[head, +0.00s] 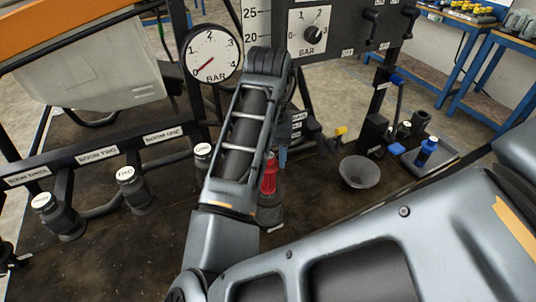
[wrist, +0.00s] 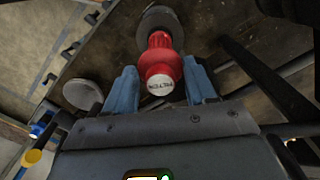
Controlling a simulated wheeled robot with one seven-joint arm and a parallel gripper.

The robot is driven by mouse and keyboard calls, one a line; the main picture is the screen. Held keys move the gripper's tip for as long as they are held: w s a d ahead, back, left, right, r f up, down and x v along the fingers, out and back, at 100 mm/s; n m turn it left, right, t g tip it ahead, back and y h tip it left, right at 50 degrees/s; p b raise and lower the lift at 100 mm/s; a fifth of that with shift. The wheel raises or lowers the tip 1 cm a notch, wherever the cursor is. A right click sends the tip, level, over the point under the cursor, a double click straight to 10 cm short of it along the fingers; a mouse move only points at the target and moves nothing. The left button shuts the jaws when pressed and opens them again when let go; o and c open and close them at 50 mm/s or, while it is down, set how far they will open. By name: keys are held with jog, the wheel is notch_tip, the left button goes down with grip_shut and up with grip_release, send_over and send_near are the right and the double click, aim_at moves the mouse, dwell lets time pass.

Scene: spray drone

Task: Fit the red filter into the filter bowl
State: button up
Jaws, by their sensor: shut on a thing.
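The red filter (wrist: 158,52) is upright between the blue fingers of my gripper (wrist: 162,88) in the wrist view, its white "FILTER" label facing the camera. My gripper is shut on it. In the head view the filter (head: 269,176) shows just right of my forearm. The dark grey round filter bowl (wrist: 152,18) lies directly beyond the filter's far end. In the head view the bowl (head: 268,212) is right under the filter, partly hidden by my arm. The filter's lower end meets the bowl's opening in the picture; I cannot tell how deep it sits.
A grey funnel (head: 360,173) stands to the right on the dark deck. A blue-capped bottle (head: 427,150) is on a tray (head: 440,162) farther right. A pressure gauge (head: 211,53) and a control panel (head: 335,30) rise behind. Boom valves (head: 135,190) line the left.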

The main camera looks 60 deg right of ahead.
aim_at(268, 183)
jog(key=shift+f+b, duration=3.7)
jog(key=shift+f, duration=1.35)
jog(key=o, duration=1.5)
jog(key=shift+r, duration=0.1)
jog(key=shift+r+p, duration=1.3)
jog(key=shift+r, duration=2.55)
